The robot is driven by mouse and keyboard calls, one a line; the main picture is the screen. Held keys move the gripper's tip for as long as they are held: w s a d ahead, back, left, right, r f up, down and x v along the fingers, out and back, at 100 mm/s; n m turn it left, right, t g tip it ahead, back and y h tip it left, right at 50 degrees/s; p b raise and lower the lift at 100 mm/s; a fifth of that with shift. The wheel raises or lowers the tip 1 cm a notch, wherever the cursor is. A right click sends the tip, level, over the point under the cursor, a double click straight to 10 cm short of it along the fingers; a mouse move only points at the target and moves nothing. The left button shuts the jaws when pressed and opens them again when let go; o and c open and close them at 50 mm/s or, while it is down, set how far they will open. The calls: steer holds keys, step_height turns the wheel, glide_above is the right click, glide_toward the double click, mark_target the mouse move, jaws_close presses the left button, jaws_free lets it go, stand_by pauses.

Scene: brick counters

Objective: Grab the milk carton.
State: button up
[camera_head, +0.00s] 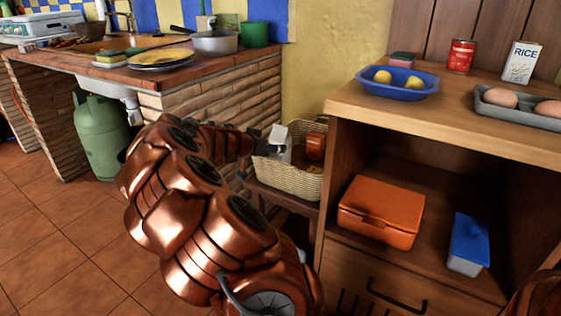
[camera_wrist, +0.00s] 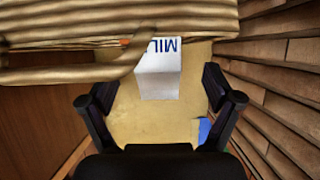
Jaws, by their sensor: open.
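The milk carton (camera_head: 279,146) is white and stands in a wicker basket (camera_head: 290,178) in the head view. In the wrist view the carton (camera_wrist: 158,80) shows upside-down blue "MIL" lettering beside the basket's woven rim (camera_wrist: 60,68). My gripper (camera_wrist: 158,88) is open, with one dark finger on each side of the carton in that view. Gaps show between the carton and both fingers. I cannot tell how far the carton lies beyond the fingertips. In the head view my copper arm reaches to the basket's left side, and the fingers are hard to make out.
An orange item (camera_head: 315,147) is also in the basket. The basket stands on a low wooden stool (camera_head: 280,197) between the brick counter (camera_head: 215,85) and the wooden shelf unit (camera_head: 325,215). The shelf holds an orange box (camera_head: 381,210). Open tiled floor lies at left.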

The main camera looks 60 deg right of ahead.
steer(key=b+x, duration=0.2)
steer(key=x, duration=0.5)
steer(key=shift+s, duration=0.2)
steer(key=shift+d+f, duration=0.1)
steer(key=shift+c, duration=0.4)
jaws_close()
